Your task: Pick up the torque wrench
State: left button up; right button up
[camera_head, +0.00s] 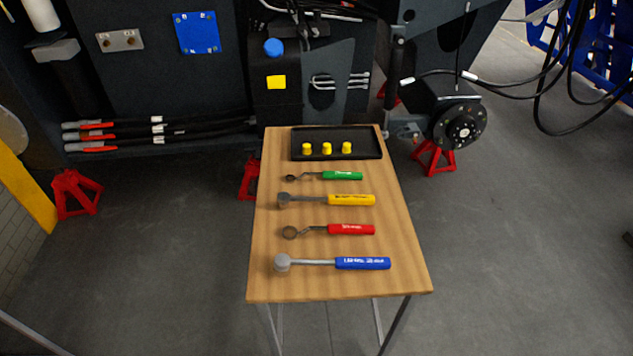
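Several wrenches lie apart on a wooden table, heads to the left and handles to the right. The nearest has a blue handle (363,263) with white lettering and a thick round grey head. Beyond it lies a wrench with a red handle (351,229) and a ring-shaped head. Farther back is one with a yellow handle (351,200) and a thick grey head. The farthest and smallest has a green handle (342,175). The lettering is too small to read, so I cannot tell by label which is the torque wrench. Neither of my grippers is in view.
The wooden table (340,286) has bare margins around the tools. A black tray (368,146) with three yellow caps (327,148) sits at its far end. Dark machine chassis (330,60) stands behind. Red stands (436,158) and a hub (460,126) are right of the table.

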aim_at(282, 264)
jog(key=i+l, duration=0.1)
jog(key=l, duration=0.3)
jog(key=i+l+z, duration=0.1)
jog(key=l, duration=0.3)
jog(key=i+l, duration=0.15)
jog(key=l, duration=0.25)
jog(key=i+l+z, duration=0.1)
jog(key=l, duration=0.3)
jog(key=i+l, duration=0.2)
jog(key=l, duration=0.2)
jog(key=i+l+z, duration=0.15)
jog(key=l, duration=0.25)
jog(key=i+l, duration=0.15)
jog(key=l, duration=0.25)
jog(key=i+l+z, duration=0.1)
jog(key=l, duration=0.25)
jog(key=u, duration=0.4)
jog(key=j+u, duration=0.1)
jog(key=u, duration=1.2)
jog(key=i+u, duration=0.1)
jog(key=u, duration=0.7)
jog(key=k+l+u, duration=0.2)
jog(key=l+u, duration=0.3)
jog(key=k+l+u, duration=0.25)
jog(key=u, duration=0.25)
jog(key=k+l+u, duration=0.2)
jog(key=k+u, duration=0.25)
jog(key=i+l, duration=0.05)
jog(key=i, duration=0.05)
